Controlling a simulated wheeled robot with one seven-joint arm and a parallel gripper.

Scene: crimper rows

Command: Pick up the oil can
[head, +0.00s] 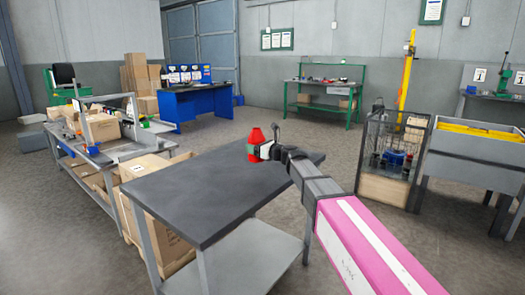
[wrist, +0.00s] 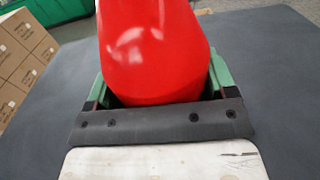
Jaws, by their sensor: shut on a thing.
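The oil can (head: 256,140) is red with a narrower top and a thin spout. It is at the far right part of the dark-topped table in the head view, and it looks upright. In the wrist view the red body of the can (wrist: 153,50) fills the upper middle, between the green fingers. My gripper (head: 262,151) is shut on the can from the right side. In the wrist view my gripper (wrist: 155,95) has a finger on each side of the can. The can hides the fingertips. I cannot tell whether its base touches the table.
The dark table top (head: 200,195) is otherwise bare, with a lower shelf (head: 250,260) under it. A cluttered workbench (head: 120,150) stands to the left. A wire cage cart (head: 385,160) and a grey bin table (head: 470,150) stand to the right.

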